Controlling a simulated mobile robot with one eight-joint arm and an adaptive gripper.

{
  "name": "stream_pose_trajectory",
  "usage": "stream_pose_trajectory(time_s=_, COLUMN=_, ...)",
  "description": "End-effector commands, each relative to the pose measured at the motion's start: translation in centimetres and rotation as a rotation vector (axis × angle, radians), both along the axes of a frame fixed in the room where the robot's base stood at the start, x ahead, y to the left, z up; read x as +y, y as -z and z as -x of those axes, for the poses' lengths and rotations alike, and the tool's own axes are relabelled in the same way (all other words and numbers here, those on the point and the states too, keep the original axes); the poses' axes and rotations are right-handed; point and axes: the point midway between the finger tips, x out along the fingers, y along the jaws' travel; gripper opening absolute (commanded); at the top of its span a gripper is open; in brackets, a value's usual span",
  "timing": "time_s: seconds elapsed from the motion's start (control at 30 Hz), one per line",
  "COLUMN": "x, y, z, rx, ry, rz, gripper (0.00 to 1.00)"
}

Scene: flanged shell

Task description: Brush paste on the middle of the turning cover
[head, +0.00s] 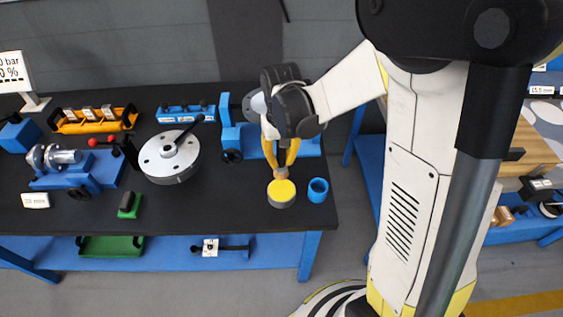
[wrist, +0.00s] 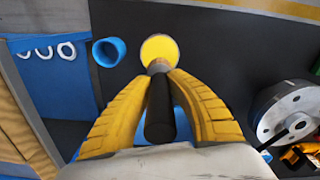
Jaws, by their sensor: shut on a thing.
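My gripper (head: 281,163) is shut on a brush, with its yellow fingers around the dark handle (wrist: 160,118). The brush points down and its brown head (head: 283,183) is at the round pot of yellow paste (head: 281,195). The pot also shows in the wrist view (wrist: 158,47). I cannot tell whether the bristles touch the paste. A round grey flanged cover (head: 168,160) with bolt holes and a black lever lies on the table to the left. It also shows at the right of the wrist view (wrist: 282,108). I cannot tell whether it turns.
An empty-looking blue cup (head: 318,190) stands right of the pot. A blue fixture (head: 250,143) with a grey disc, partly hidden by my arm, stands behind. A blue clamp device (head: 75,170), an orange rack (head: 93,122) and a green block (head: 130,205) are left. Dark table between cover and pot is clear.

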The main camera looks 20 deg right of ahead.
Motion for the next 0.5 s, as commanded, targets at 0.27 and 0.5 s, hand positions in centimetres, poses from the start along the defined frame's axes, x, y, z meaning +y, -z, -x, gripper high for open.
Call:
stream_pose_trajectory(time_s=0.27, x=0.0, y=2.4, z=0.1, rx=0.000, ry=0.000, rz=0.000, gripper=0.00)
stream_pose_trajectory(time_s=0.5, x=0.0, y=5.0, z=0.1, rx=0.000, ry=0.000, rz=0.000, gripper=0.00)
